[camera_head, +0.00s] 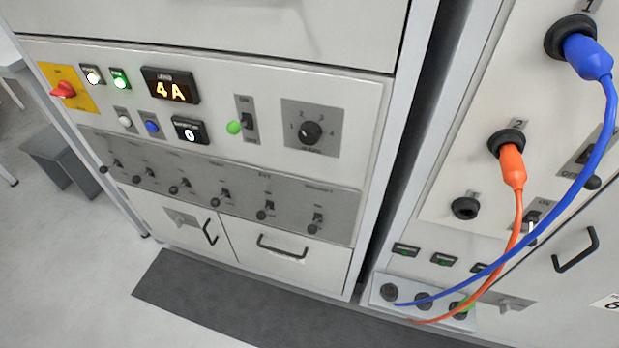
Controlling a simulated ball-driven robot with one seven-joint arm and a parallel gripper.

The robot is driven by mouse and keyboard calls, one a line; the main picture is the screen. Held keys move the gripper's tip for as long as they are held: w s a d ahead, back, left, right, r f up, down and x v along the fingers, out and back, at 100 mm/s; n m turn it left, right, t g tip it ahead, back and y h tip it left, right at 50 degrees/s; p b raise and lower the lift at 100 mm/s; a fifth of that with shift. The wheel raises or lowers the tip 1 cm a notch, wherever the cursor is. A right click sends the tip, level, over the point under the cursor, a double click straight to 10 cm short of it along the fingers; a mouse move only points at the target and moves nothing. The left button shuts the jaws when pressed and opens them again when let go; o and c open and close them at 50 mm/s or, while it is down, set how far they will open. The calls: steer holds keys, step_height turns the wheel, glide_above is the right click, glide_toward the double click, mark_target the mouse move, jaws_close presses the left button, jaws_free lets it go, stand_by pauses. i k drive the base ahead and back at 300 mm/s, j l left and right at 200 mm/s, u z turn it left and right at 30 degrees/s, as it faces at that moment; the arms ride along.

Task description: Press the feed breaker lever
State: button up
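A grey strip (185,160) on the front of the left cabinet carries a row of several small dark toggle levers. Among them are one near the left (149,171), one in the middle (225,193) and one at the right end (316,223). Their labels are too small to read surely, so I cannot tell which is the feed breaker lever. My gripper is not in view.
The left cabinet also has an amber "4A" display (171,88), a rotary knob (311,132) and a red switch (63,90). Blue (606,130) and orange (519,210) cables hang across the right cabinet.

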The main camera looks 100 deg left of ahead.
mark_target(103, 169)
steer(key=l+u, duration=0.1)
steer(key=u, duration=0.4)
steer(key=k+l+u, duration=0.1)
steer(key=u, duration=2.25)
steer(key=k+j, duration=0.05)
